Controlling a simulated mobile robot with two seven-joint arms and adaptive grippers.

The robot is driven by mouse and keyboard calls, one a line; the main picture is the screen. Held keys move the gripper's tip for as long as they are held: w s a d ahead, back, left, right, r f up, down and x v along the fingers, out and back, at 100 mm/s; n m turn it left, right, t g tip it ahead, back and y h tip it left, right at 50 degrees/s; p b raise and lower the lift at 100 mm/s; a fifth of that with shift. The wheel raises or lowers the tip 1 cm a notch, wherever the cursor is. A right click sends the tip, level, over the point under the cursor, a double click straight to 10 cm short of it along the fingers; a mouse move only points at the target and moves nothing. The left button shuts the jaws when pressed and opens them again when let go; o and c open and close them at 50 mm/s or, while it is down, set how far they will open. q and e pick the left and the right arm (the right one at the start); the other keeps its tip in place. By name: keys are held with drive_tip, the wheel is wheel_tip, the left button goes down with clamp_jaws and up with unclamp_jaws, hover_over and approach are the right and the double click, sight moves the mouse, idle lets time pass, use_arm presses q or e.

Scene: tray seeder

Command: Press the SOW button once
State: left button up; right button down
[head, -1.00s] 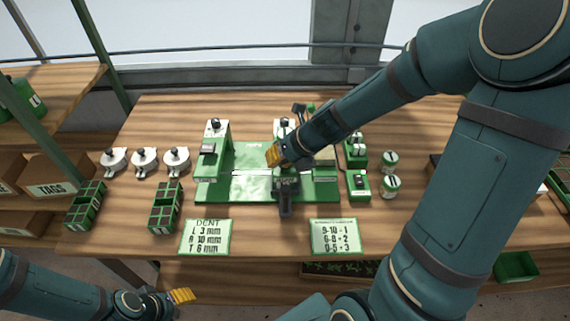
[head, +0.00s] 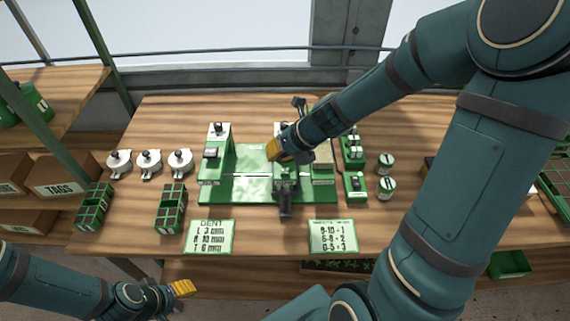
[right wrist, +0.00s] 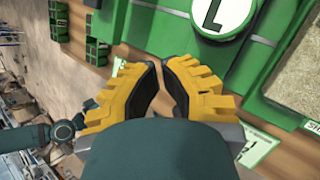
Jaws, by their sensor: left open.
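The green and white tray seeder (head: 250,188) stands in the middle of the wooden bench. My right gripper (head: 274,149) is over its right half, with the arm reaching in from the right. In the right wrist view my right gripper (right wrist: 160,66) has its yellow fingertips close together with only a narrow gap and nothing between them. A white disc marked L (right wrist: 222,12) shows beyond them on a green part. I cannot make out the SOW button's label; my right arm hides part of the seeder. My left gripper (head: 184,288) is open and empty at the lower left, off the bench.
Three round white dishes (head: 149,163) and dark-celled green trays (head: 170,210) stand left of the seeder. A DENT card (head: 210,236) and another number card (head: 333,236) lie in front. A small green box (head: 356,187) and jars (head: 386,188) stand at right.

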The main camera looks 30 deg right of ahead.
wheel_tip(320, 180, up, 2)
drive_tip(key=shift+r+p, duration=0.15)
drive_tip(key=shift+p, duration=0.8)
